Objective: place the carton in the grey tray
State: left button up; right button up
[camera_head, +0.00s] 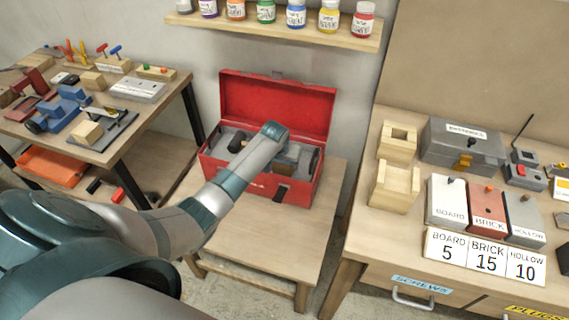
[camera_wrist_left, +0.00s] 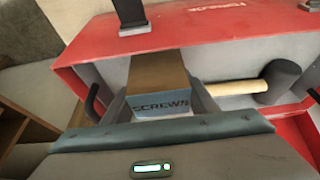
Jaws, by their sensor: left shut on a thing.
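The carton (camera_wrist_left: 158,76) is a small brown box with a blue label reading SCREWS, in the left wrist view. The hand mostly covers the carton there. A grey tray (camera_head: 226,132) shows inside the toolbox. I cannot tell whether the carton touches its floor. My right gripper is not in view.
A hammer (camera_wrist_left: 248,88) with a wooden handle and dark head lies in the toolbox beside the carton. The red lid (camera_head: 275,100) stands open behind. A cluttered bench (camera_head: 100,150) is at left, another (camera_head: 365,225) at right. A shelf of jars hangs above.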

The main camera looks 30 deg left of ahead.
pick_arm(q)
jog(key=shift+f, duration=0.35)
jog(key=shift+f, duration=0.15)
jog(key=o, duration=1.2)
jog(key=shift+r, duration=0.25)
jog(key=shift+s+r, duration=0.25)
jog(key=shift+r, duration=0.35)
jog(key=v, duration=1)
jog(key=shift+s+r+b, duration=0.2)
jog(key=shift+b, duration=0.15)
jog(key=shift+d, duration=0.1)
